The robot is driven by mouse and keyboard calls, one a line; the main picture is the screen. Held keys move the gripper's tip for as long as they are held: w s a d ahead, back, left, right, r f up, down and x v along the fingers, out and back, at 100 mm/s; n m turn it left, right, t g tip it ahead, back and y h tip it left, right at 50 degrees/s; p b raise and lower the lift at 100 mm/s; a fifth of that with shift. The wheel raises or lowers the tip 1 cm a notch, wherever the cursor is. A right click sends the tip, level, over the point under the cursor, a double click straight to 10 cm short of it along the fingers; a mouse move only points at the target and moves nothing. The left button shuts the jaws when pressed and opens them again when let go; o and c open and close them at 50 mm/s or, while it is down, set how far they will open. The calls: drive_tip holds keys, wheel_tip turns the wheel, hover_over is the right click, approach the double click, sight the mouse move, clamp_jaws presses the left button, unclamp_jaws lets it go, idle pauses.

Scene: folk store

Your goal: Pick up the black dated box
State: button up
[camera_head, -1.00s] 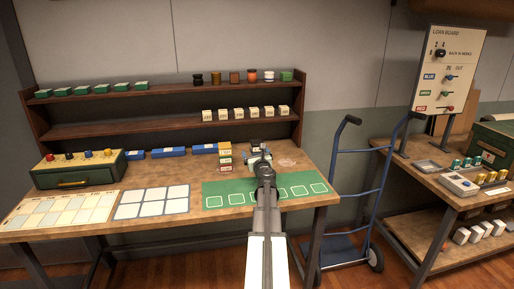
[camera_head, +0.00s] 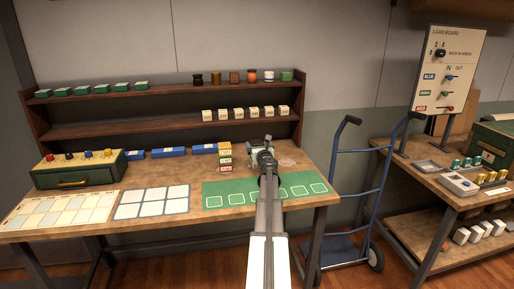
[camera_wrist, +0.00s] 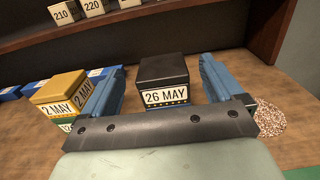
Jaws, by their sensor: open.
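The black dated box (camera_wrist: 164,80) stands on the wooden table in the wrist view, with a white label reading "26 MAY" on its front. My gripper (camera_wrist: 162,88) is open, its two blue fingers apart on the left and right of the black box. Gaps show between the box and both fingers. In the head view my gripper (camera_head: 262,157) is over the back of the table, and the black box cannot be made out there.
A yellow box (camera_wrist: 62,92) labelled "2 MAY" sits stacked close outside the left finger. Blue boxes (camera_head: 204,148) lie farther left. A shelf (camera_head: 170,129) with numbered boxes stands behind. A speckled round patch (camera_wrist: 270,117) lies to the right.

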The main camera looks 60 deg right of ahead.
sight(257, 141)
drive_tip(key=shift+x, duration=2.6)
drive_tip(key=shift+s+f, duration=0.1)
drive_tip(key=shift+f, duration=0.05)
drive_tip(key=shift+c, duration=0.2)
drive_tip(key=c, duration=1.1)
